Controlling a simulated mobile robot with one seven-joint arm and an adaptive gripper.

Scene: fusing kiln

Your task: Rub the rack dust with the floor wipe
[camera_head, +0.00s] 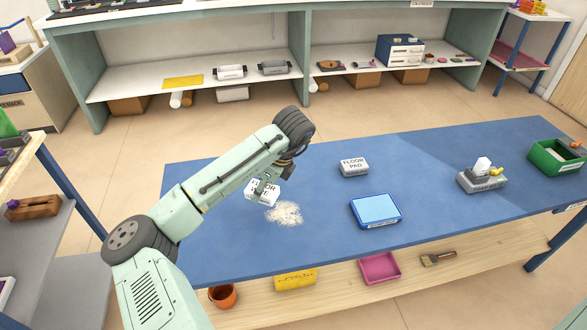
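The floor wipe (254,193) is a white block with grey sides and a black label. It is at the left part of the blue table. A pale, crumbly patch of dust (287,213) lies on the blue top just right of and in front of the wipe. My gripper (267,186) points down over the wipe and covers the middle of its label. The fingers are small and partly hidden, so I cannot tell whether they are closed on it. I also cannot tell whether the wipe rests on the table or is slightly raised.
A floor pad (354,168) and a blue tray (376,222) are right of the dust. A grey block with a white piece (480,184) and a green bin (555,157) stand farther right. The table (420,165) is clear between them. A lower shelf (340,300) holds several items.

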